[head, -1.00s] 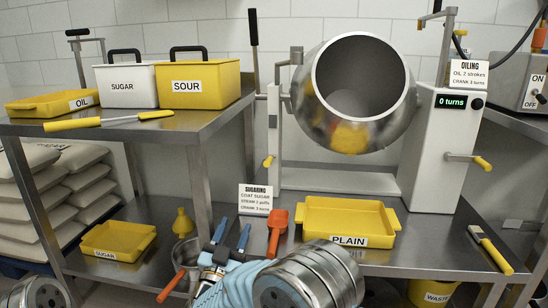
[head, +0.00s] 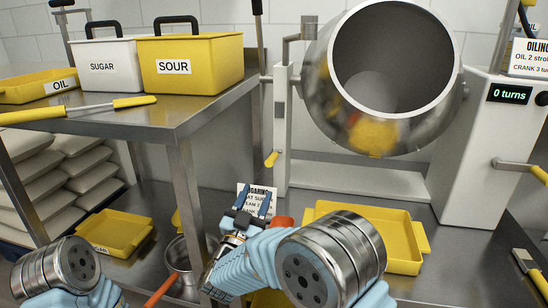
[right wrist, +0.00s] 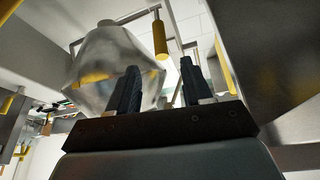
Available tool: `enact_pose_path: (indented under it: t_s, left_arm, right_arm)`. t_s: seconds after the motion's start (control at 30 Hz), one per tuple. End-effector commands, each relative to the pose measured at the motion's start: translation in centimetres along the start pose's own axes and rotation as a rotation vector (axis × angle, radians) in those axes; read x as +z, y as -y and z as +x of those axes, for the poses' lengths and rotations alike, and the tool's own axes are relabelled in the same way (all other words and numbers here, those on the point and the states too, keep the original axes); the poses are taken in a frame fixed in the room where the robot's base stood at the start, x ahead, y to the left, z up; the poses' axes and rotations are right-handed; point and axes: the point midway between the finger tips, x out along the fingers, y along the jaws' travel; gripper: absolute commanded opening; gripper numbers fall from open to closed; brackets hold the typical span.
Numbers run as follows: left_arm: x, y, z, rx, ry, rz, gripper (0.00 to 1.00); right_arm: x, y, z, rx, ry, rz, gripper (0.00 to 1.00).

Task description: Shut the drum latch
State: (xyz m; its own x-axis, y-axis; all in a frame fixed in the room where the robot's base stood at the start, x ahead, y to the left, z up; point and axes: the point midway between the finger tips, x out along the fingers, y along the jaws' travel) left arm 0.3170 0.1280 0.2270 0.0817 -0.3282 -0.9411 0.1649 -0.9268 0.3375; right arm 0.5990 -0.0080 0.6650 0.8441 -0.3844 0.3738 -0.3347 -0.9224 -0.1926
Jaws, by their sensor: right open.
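The steel drum (head: 440,120) hangs on its stand with its wide mouth facing me. A small yellow-handled lever (head: 272,158) sits low on the drum's left post (head: 282,120); I cannot tell whether it is the latch, or its state. My right gripper (head: 254,202) is open and empty, fingers up, below and left of that lever and apart from it. In the right wrist view, the open fingers (right wrist: 158,84) point up towards the drum (right wrist: 108,55), and a yellow handle (right wrist: 160,38) hangs beyond the fingertips. My left gripper is out of view; only part of its arm shows.
A steel shelf (head: 200,118) with sugar (head: 108,66) and sour (head: 197,65) boxes stands left of my right gripper. A sign (head: 258,190) stands just behind the fingers. A yellow tray (head: 408,262) lies below the drum. The white turns-counter housing (head: 480,150) is at right.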

Motion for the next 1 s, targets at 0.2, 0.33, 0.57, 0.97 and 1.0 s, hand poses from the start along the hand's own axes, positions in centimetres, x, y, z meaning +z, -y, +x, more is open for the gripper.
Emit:
enact_pose_path:
  t_s: [0.2,0.33,0.57,0.97,1.0]
  left_arm:
    - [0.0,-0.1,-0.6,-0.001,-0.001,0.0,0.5]
    - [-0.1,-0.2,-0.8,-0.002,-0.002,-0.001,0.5]
    - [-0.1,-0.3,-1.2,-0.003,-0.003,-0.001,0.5]
    - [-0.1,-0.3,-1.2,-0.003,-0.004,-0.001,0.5]
    - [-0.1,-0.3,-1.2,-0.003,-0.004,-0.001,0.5]
  right_arm:
    - [-0.2,-0.1,4.7,0.004,-0.004,0.0,0.5]
    - [-0.2,-0.1,7.7,0.003,-0.004,0.0,0.5]
    - [-0.1,0.0,11.6,0.001,-0.002,0.0,0.5]
    - [-0.1,-0.1,12.8,0.0,-0.002,-0.001,0.5]
    - [-0.1,-0.1,12.8,0.0,-0.001,-0.001,0.5]
